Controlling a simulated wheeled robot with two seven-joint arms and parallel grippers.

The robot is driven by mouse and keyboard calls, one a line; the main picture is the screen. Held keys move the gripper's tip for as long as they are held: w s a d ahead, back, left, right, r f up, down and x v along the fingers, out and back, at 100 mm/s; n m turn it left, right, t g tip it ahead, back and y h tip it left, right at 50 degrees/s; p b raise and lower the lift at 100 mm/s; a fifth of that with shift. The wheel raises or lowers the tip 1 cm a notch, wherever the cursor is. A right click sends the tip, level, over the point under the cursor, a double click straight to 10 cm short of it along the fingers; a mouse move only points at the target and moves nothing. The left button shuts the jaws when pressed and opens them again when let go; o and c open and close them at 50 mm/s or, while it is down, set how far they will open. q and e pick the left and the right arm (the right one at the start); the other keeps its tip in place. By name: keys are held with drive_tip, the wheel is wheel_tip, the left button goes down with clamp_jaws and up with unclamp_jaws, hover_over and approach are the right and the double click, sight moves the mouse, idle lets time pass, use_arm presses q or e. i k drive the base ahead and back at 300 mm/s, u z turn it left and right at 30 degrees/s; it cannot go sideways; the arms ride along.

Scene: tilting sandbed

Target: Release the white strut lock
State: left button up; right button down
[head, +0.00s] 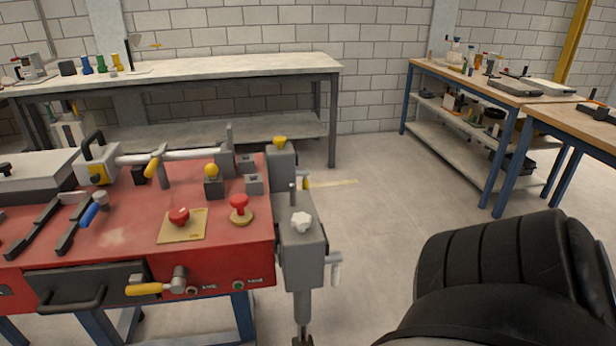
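A white star-shaped knob (301,222) sits on top of a grey block (302,258) at the right end of the red bench (112,245). A short pale handle (335,268) sticks out on that block's right side. A strut post (303,307) runs down below the block. A white rod (190,155) also lies across the back of the red bench, held by grey brackets. I cannot tell for certain which of these is the strut lock. Neither gripper is in view.
The red bench carries two red knobs (179,216), a yellow-topped grey block (212,182), a blue handle (89,215) and a yellow-handled crank (150,288). A dark segmented part, likely mine, fills the lower right. Clear floor (380,200) lies right of the bench.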

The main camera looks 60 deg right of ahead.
sight(335, 271)
drive_tip(key=k, duration=0.75)
drive_tip(key=z, duration=1.5)
